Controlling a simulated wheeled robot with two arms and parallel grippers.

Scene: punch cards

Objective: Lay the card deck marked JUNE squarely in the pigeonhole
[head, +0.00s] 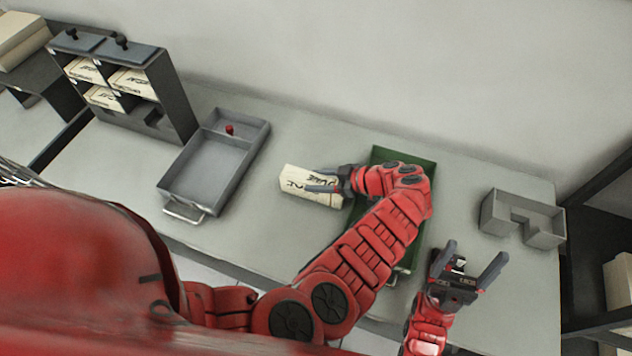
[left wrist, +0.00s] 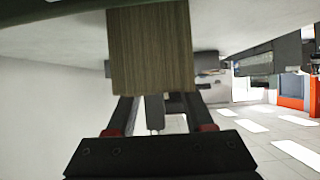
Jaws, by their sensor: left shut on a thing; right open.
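The cream card deck (head: 300,184) has dark hand lettering that seems to read JUNE, though it is turned in the head view. My left gripper (head: 323,181) is shut on its right end, fingers pointing left, over the middle of the table. In the left wrist view the deck (left wrist: 150,50) shows a striped brown face between the fingers (left wrist: 152,108). I cannot tell if it touches the table. The grey pigeonhole rack (head: 172,98) stands at the back left. Three openings hold decks; the lower right one looks empty. My right gripper (head: 468,270) is open and empty.
A grey two-part tray (head: 205,170) with a small red item (head: 229,129) lies between deck and rack. A green tray (head: 405,155) is partly under my left arm. A grey notched holder (head: 520,220) stands at the right.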

